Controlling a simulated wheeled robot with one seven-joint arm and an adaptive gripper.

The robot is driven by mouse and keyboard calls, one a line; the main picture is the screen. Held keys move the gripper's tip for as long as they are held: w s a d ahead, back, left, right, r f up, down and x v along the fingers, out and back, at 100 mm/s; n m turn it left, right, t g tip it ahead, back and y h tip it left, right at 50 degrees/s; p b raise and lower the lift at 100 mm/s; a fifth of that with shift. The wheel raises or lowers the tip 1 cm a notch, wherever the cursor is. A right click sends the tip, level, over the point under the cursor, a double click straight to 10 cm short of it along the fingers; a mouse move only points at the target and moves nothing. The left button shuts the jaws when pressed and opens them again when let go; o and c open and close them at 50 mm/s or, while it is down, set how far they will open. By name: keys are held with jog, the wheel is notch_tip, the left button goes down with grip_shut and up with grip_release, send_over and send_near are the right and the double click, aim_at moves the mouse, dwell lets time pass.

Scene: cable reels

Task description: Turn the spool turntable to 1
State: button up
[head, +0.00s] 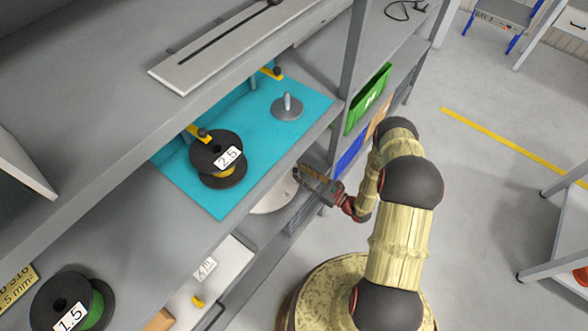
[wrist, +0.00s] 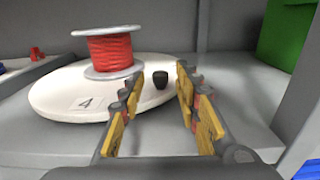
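The spool turntable (wrist: 65,95) is a white disc on a lower shelf, with a "4" printed near its front edge. A red cable spool (wrist: 110,50) stands on it. A small black knob (wrist: 160,79) sits on the disc's right side. In the head view only part of the turntable (head: 270,201) shows, under the upper shelf. My gripper (wrist: 160,88) is open, its yellow-padded fingers apart, with the knob showing between and beyond the tips. Whether a finger touches the knob I cannot tell. In the head view my gripper (head: 300,174) reaches in at the shelf's front edge.
A shelf post (wrist: 305,95) stands close at right. A green bin (wrist: 285,32) is behind it. Above, a blue mat (head: 255,140) holds a black reel labelled 2.5 (head: 210,150) and a grey spindle (head: 286,109). A reel labelled 1.5 (head: 95,300) sits lower left.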

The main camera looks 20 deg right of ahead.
aim_at(297, 170)
jog(key=shift+b+x, duration=0.3)
jog(key=shift+x, duration=1.65)
jog(key=shift+c, duration=0.3)
jog(key=c, duration=0.7)
grip_shut()
